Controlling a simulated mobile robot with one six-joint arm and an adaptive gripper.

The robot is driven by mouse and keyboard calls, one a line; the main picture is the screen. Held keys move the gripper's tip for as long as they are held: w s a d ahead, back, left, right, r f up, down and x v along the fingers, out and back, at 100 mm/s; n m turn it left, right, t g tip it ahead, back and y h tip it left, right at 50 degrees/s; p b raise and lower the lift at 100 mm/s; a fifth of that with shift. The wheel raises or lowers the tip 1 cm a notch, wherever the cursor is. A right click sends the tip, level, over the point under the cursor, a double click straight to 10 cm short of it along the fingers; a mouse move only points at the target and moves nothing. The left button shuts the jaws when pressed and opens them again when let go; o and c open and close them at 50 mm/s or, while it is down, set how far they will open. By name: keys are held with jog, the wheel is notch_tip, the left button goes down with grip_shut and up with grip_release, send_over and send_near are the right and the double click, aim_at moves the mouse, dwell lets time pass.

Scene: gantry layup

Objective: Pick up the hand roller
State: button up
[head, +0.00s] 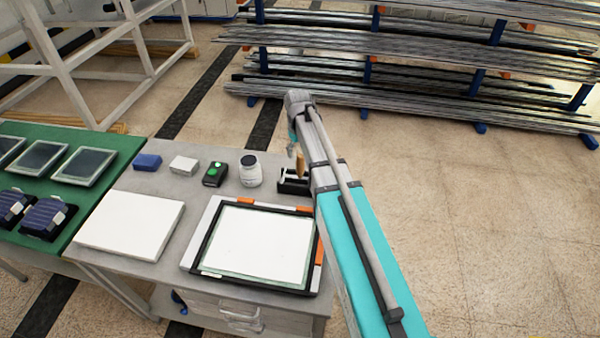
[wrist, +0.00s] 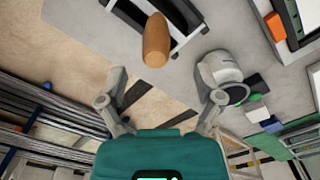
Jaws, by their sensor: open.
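The hand roller shows its brown wooden handle (wrist: 156,40) in the wrist view, upper middle, beyond my fingertips. The handle also shows in the head view (head: 300,166), beside my arm. It sits at a black holder (head: 291,184) at the right edge of the grey table; the holder also shows in the wrist view (wrist: 188,12). The roller's head cannot be made out. My gripper (wrist: 165,88) is open and empty, its fingers spread wide with the handle apart from them. In the head view my arm mostly hides the gripper.
A white jar (head: 250,170) stands just left of the holder, close to my right finger in the wrist view (wrist: 220,72). A black device with green buttons (head: 215,174), a white block (head: 184,165) and a blue block (head: 147,162) stand further left. A framed panel (head: 260,243) lies in front.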

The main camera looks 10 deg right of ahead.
aim_at(300, 155)
jog(key=shift+f, duration=0.1)
jog(key=f+b, duration=0.3)
jog(key=shift+s+d+f+b, duration=0.1)
jog(key=shift+d+f+b, duration=0.1)
jog(key=shift+d+b, duration=0.1)
jog(key=shift+f+b, duration=0.85)
jog(key=shift+c, duration=0.3)
grip_shut()
